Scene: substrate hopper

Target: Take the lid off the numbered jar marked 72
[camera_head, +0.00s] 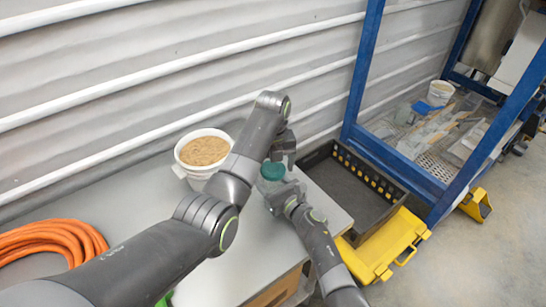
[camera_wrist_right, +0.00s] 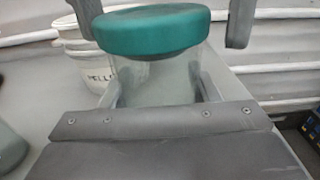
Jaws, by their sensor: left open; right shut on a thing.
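A clear jar (camera_wrist_right: 158,85) with a teal lid (camera_wrist_right: 150,32) stands at the far end of the grey table. The lid also shows in the head view (camera_head: 272,170), between my two grippers. It rests over the jar's mouth; whether it is loose, I cannot tell. No number shows on the jar. My right gripper (camera_head: 282,192) is shut on the jar's body, below the lid. My left gripper (camera_head: 281,156) is open above the jar. Its dark fingers stand either side of the lid in the right wrist view, apart from the lid's right edge.
A white bucket of brown pellets (camera_head: 203,153) stands left of the jar. An orange hose coil (camera_head: 50,242) lies at the table's left. A black crate (camera_head: 345,180) and a yellow case (camera_head: 385,247) are to the right, near a blue frame (camera_head: 363,70). The front tabletop is clear.

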